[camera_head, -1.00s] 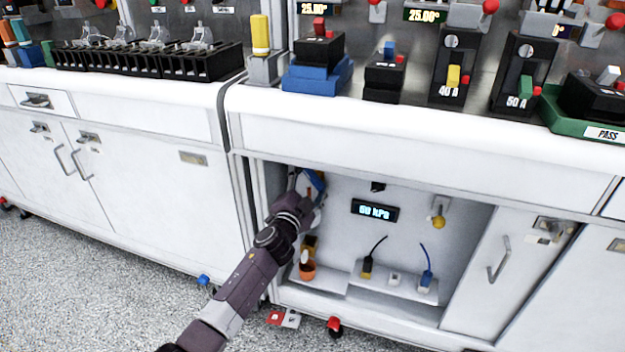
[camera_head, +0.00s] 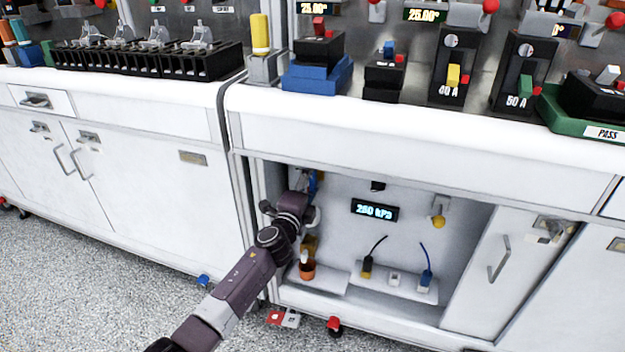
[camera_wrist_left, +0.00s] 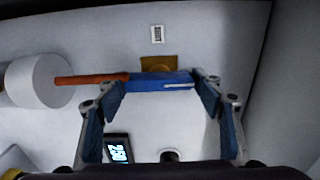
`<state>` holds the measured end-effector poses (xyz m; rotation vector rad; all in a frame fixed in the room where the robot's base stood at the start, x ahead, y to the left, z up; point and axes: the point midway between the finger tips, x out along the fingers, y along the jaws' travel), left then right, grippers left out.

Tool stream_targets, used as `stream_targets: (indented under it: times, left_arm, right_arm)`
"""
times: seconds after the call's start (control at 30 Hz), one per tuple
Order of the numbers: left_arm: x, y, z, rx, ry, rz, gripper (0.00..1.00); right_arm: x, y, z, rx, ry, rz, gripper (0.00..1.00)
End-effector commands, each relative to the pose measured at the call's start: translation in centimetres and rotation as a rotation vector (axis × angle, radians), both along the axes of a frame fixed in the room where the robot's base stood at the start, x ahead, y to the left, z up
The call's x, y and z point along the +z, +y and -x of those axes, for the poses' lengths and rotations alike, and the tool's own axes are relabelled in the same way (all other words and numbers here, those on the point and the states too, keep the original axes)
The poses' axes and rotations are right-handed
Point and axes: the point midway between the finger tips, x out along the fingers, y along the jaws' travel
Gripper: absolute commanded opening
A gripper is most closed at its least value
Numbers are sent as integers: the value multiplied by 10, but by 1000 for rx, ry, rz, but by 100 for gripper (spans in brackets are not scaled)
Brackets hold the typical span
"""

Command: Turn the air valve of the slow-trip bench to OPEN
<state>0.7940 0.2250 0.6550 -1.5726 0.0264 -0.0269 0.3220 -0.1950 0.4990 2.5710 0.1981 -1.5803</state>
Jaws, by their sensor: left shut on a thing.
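The air valve has a blue handle (camera_wrist_left: 160,82) that lies nearly level in the left wrist view, in front of a brass-coloured body (camera_wrist_left: 158,62). An orange rod (camera_wrist_left: 90,79) runs left from the handle's side to a white cylinder (camera_wrist_left: 37,81). My left gripper (camera_wrist_left: 160,88) has a finger at each end of the blue handle and is shut on it. In the head view my left gripper (camera_head: 306,192) reaches into the open bay and hides most of the valve. The pressure display (camera_head: 375,210) reads 250 kPa. My right gripper is not in view.
The bay's side wall stands close to my left arm. An orange cup-like item (camera_head: 307,271) sits below the gripper. A yellow knob (camera_head: 438,219) and plugs with cords (camera_head: 425,285) are to the right. A small label (camera_wrist_left: 157,34) above the valve is unreadable.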

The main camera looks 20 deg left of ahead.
Motion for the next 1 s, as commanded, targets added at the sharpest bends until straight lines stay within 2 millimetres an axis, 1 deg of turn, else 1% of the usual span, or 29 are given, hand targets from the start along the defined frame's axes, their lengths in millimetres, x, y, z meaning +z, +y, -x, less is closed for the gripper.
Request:
stream_targets:
  times: [0.5, 0.53, 0.67, 0.7, 0.87, 1.0]
  left_arm:
    - [-2, -1, 1, -1, 1, -21, 37]
    - [-2, -1, 1, -1, 1, -21, 63]
    - [-2, 0, 0, -1, 1, -20, 78]
    - [-1, 0, 0, -1, 1, -20, 79]
    - [-1, 0, 0, -1, 0, -18, 79]
    - [-1, 0, 1, -1, -1, -18, 79]
  right_arm:
    - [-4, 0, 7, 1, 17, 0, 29]
    - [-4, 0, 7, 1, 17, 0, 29]
    - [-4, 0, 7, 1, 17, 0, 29]
    - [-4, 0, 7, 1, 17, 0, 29]
    - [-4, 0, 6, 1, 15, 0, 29]
    - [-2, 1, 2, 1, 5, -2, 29]
